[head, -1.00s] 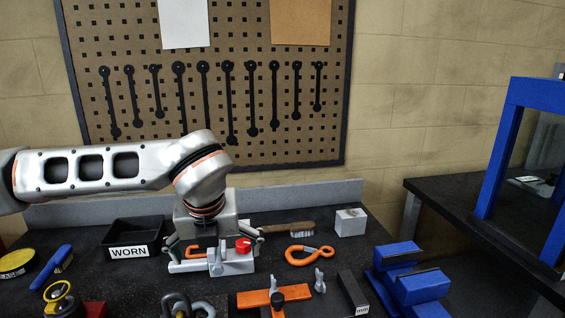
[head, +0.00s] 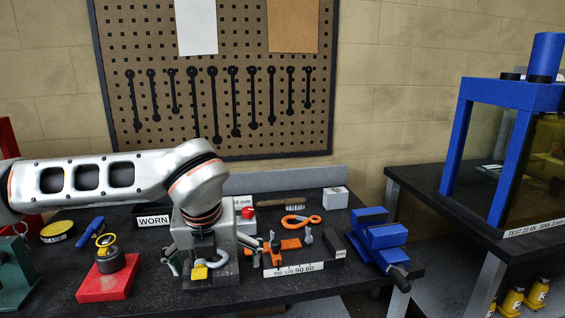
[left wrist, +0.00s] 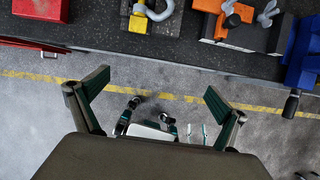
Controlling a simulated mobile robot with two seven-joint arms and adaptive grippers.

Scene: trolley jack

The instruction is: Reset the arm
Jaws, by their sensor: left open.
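My left arm reaches in from the left in the head view. Its gripper (head: 208,262) points down over the front part of the dark workbench (head: 150,290), with fingers spread wide. A grey shackle with a yellow pin (head: 200,272) lies on the bench close to the gripper in the head view. It also shows in the left wrist view (left wrist: 138,24), beyond the fingers. My right gripper is not in view.
A red-based block with a yellow ring (head: 108,283) stands left of the gripper. An orange clamp piece (head: 285,246) and a blue vise (head: 376,238) are to its right. A WORN tray (head: 153,221) sits behind. A blue test frame (head: 455,140) stands on the right-hand bench.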

